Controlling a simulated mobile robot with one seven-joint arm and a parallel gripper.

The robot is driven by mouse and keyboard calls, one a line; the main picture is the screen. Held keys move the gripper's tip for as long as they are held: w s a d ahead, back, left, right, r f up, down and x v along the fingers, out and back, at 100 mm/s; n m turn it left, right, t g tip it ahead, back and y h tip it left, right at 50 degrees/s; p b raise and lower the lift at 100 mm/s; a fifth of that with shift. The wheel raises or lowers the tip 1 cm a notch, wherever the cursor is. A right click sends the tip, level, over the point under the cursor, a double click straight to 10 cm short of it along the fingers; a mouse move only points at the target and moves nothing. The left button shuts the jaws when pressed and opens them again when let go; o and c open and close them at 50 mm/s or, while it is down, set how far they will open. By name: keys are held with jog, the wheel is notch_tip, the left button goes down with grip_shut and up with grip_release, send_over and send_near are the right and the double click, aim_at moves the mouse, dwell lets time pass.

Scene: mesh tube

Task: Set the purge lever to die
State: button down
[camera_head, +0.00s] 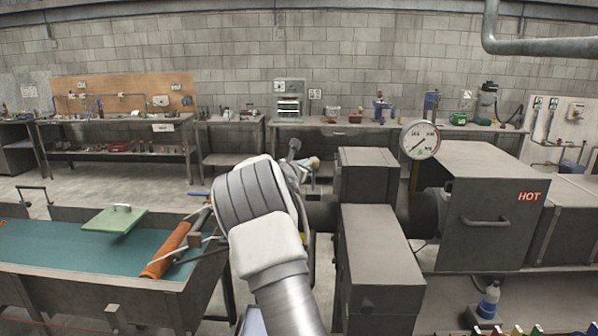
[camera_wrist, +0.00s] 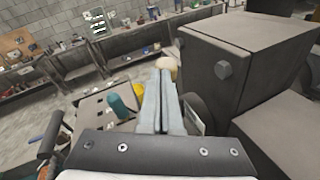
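A pale tan rounded knob (camera_wrist: 166,63) shows just past my fingertips in the wrist view; it looks like the end of the purge lever. A tan tip (camera_head: 312,163) shows right of my wrist in the head view, probably the same part. The lever's shaft and any position marks are hidden or too small to read. My gripper (camera_wrist: 161,74) points toward the knob, its two grey fingers close together with no clear gap. I cannot tell whether they touch the knob. In the head view my own wrist hides most of the gripper.
A dark machine block (camera_head: 381,262) stands close on the right, with a dial gauge (camera_head: 420,140) and a box marked HOT (camera_head: 490,222) beyond. A green-lined trough (camera_head: 60,247) holding an orange roll (camera_head: 167,249) is at left. Benches (camera_head: 115,125) line the back wall.

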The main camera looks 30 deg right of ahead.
jog(key=w+d+r+p, duration=0.1)
jog(key=w+p, duration=0.1)
jog(key=w+d+r+p, duration=0.1)
jog(key=w+d+p, duration=0.1)
jog(key=shift+r, duration=0.2)
jog(key=shift+d+r, duration=0.1)
jog(key=shift+r, duration=0.1)
dwell(0.5)
